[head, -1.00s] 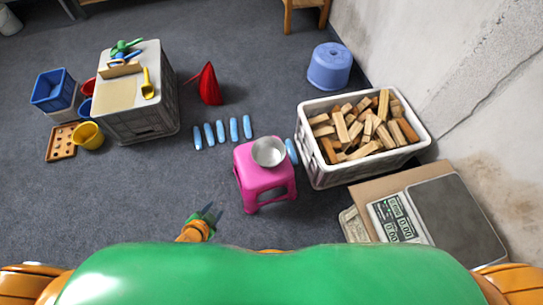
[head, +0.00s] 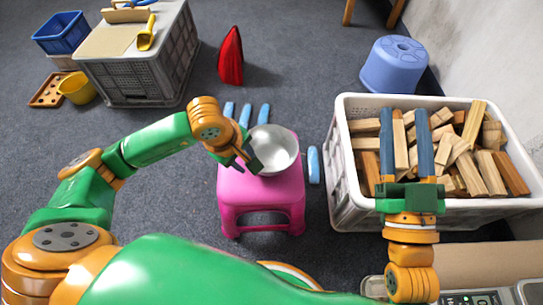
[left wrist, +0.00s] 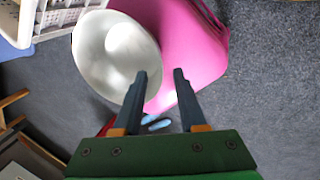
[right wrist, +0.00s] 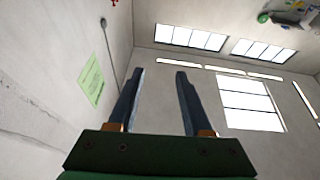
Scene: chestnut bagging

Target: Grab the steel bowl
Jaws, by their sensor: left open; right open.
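The steel bowl (head: 280,146) sits on the pink stool (head: 262,200) in the middle of the head view. My left gripper (head: 247,161) is at the bowl's left side, near its rim. In the left wrist view, the bowl (left wrist: 108,50) lies left of centre; one finger of my open left gripper (left wrist: 160,75) overlaps its rim and the other lies outside it over the stool (left wrist: 195,45). I cannot tell whether a finger touches it. My right gripper (head: 404,112) is open, fingers up, in front of the wood crate; its wrist view shows it empty (right wrist: 160,75).
A white crate (head: 345,180) of wooden blocks (head: 490,170) stands right of the stool. Blue slippers (head: 314,165) lie around the stool. A grey crate (head: 150,75), a red cone-like object (head: 231,55) and a blue stool (head: 394,65) stand farther back. Dark floor (head: 180,195) left of the stool is clear.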

